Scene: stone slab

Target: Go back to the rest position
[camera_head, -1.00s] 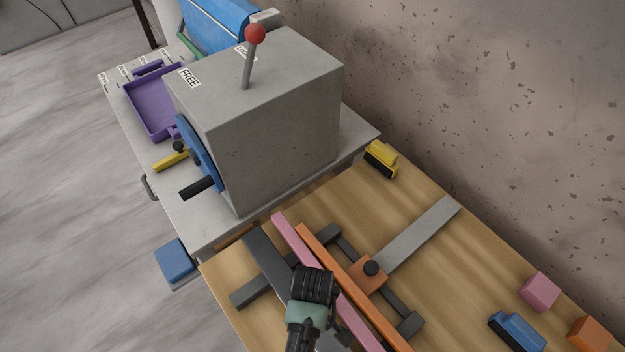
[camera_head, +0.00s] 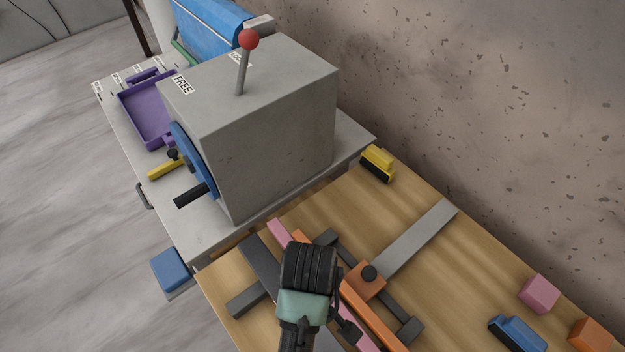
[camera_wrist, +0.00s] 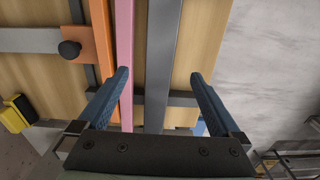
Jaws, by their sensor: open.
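My gripper (camera_wrist: 160,85) is open in the wrist view, with its two blue fingers spread and nothing between them in contact. Below it lie a pink bar (camera_wrist: 125,50), a dark grey bar (camera_wrist: 162,60) and an orange bar (camera_wrist: 103,40) on the wooden table. In the head view my wrist covers part of the pink bar (camera_head: 279,232) and the orange bar (camera_head: 375,318), and hides the fingers. The orange block with a black knob (camera_head: 364,283) sits beside the orange bar.
A grey box with a red-knobbed lever (camera_head: 265,125) and blue wheel (camera_head: 193,160) stands on the grey bench. A yellow brush (camera_head: 377,165), pink cube (camera_head: 539,293), blue brush (camera_head: 517,333) and orange cube (camera_head: 590,336) lie along the wall side.

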